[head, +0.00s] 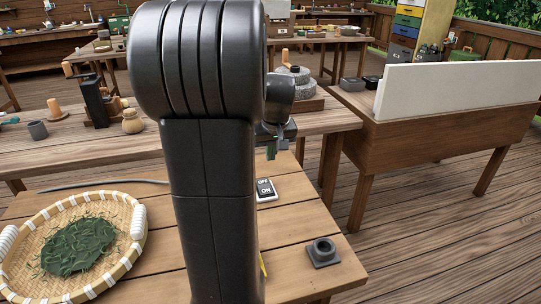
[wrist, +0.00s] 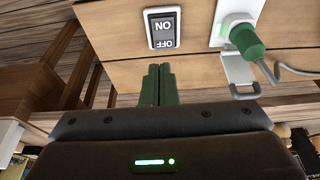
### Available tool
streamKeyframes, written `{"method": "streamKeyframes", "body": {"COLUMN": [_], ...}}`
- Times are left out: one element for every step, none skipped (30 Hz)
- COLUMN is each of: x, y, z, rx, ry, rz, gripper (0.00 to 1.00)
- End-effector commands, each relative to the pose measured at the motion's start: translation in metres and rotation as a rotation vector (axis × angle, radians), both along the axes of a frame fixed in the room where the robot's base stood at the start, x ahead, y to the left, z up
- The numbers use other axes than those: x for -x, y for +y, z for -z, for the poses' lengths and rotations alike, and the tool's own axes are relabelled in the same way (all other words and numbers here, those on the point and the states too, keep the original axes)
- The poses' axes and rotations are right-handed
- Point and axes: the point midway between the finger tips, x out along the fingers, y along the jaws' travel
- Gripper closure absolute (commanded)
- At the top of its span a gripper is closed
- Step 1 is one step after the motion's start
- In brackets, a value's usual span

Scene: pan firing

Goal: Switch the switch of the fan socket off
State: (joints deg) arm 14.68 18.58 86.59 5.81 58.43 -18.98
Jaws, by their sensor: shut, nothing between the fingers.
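The switch (head: 265,189) is a dark rocker in a pale frame marked OFF and ON, lying on the near wooden table just right of my arm in the head view. In the wrist view the switch (wrist: 163,29) is at top centre with its lettering upside down. I cannot tell which side is pressed. My gripper (wrist: 158,68) has its green fingers together and empty, the tips just below the switch's OFF end in the picture and apart from it. In the head view my gripper (head: 271,155) shows above and beyond the switch. A white socket (wrist: 227,24) holds a green plug (wrist: 246,40).
A woven basket (head: 140,220) with green leaves stands left on the near table. A small grey square holder (head: 322,252) sits at its right corner. A cable (wrist: 295,70) runs from the plug. My arm hides the table's middle in the head view.

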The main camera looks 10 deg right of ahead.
Motion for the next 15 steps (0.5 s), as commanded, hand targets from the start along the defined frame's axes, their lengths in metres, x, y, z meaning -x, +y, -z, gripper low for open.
{"method": "streamKeyframes", "body": {"x": [0.0,0.0,0.0,0.0,0.0,0.0,-0.001,-0.002,-0.004,-0.005,-0.007,-0.01,-0.011,-0.012,-0.013], "y": [0.0,0.0,0.0,0.0,0.0,0.0,0.0,0.001,0.002,0.002,0.003,0.004,0.004,0.005,0.005], "z": [0.0,0.0,0.0,0.0,0.0,0.0,-0.001,-0.001,-0.003,-0.004,-0.005,-0.006,-0.006,-0.006,-0.005], "rx": [0.0,0.0,0.0,0.0,0.0,0.0,0.0,0.0,-0.001,-0.002,-0.001,-0.002,-0.001,-0.001,-0.001], "ry": [0.0,0.0,0.0,0.0,0.0,-0.002,-0.005,-0.01,-0.021,-0.03,-0.042,-0.056,-0.066,-0.071,-0.075], "rz": [0.0,0.0,0.0,0.0,0.0,0.0,0.0,0.0,0.0,0.0,-0.001,-0.001,-0.001,-0.001,-0.001], "gripper": [1.0,1.0,1.0,1.0,1.0,1.0,1.0,1.0,1.0,1.0,1.0,1.0,1.0,1.0,1.0]}}
